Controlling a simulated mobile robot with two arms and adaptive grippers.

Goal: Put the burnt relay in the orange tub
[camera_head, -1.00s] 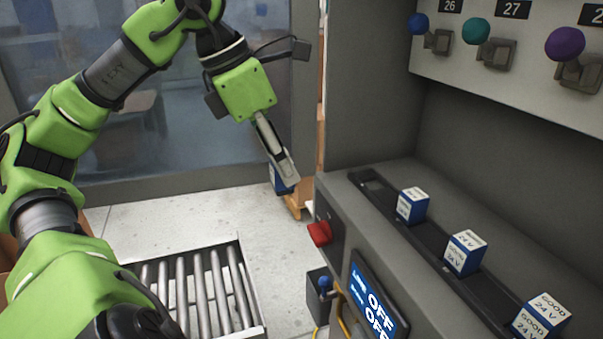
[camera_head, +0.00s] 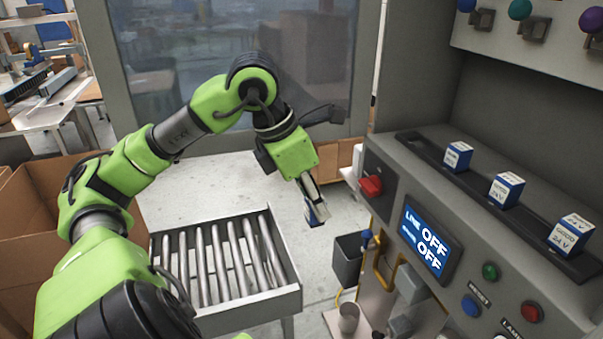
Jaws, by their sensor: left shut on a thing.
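My left gripper (camera_head: 313,201) points down near the middle of the picture, shut on a small blue and white block, a relay (camera_head: 319,216). The fingers partly cover the relay, and no burn mark or label can be read on it. It hangs in the air between the roller conveyor and the grey machine. I cannot make out an orange tub in this view. My right gripper is not in view.
Three blue and white relays (camera_head: 506,189) stand in a dark rail on the machine (camera_head: 390,160); the nearest reads GOOD 24 V. A roller conveyor (camera_head: 292,290), a dark grey bin (camera_head: 346,262) and a large cardboard box (camera_head: 38,230) stand around. A screen (camera_head: 428,240) reads OFF.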

